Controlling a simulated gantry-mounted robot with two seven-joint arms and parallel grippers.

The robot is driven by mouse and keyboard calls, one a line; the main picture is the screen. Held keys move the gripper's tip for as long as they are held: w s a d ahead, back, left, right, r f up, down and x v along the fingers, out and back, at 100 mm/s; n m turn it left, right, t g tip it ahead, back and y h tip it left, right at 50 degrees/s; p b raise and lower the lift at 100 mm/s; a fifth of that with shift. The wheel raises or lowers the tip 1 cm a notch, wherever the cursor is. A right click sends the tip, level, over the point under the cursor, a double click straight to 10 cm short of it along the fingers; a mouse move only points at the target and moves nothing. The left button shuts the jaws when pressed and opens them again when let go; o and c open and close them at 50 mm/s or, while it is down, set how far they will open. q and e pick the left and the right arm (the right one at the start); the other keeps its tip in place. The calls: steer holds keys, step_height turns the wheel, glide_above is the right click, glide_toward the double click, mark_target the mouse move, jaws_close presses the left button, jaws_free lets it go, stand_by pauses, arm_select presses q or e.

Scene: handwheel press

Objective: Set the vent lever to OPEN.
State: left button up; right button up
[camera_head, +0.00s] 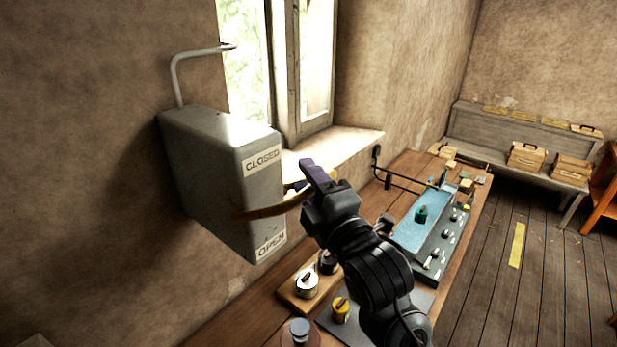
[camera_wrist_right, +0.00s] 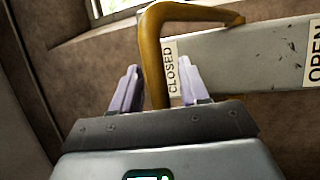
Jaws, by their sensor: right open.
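The vent lever (camera_head: 268,208) is a curved yellow-brown bar on the front of a grey wall box (camera_head: 208,170). In the head view it sticks out sideways, between the CLOSED label (camera_head: 262,160) above and the OPEN label (camera_head: 271,245) below. My right gripper (camera_head: 306,180) is at the lever's outer end. In the right wrist view the lever (camera_wrist_right: 152,60) passes down between the two pale fingers of the open gripper (camera_wrist_right: 160,85), with gaps visible on both sides. The lower end of the lever is hidden behind the gripper body. My left gripper is not in view.
A bent grey pipe (camera_head: 178,75) rises from the box top. A window with a sill (camera_head: 345,145) is behind. Below, a wooden bench (camera_head: 235,318) carries a blue-topped panel (camera_head: 412,232), a yellow weight (camera_head: 341,310) and other small items. A shelf with boxes stands far right.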

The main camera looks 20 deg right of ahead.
jaws_close()
stand_by(0.4)
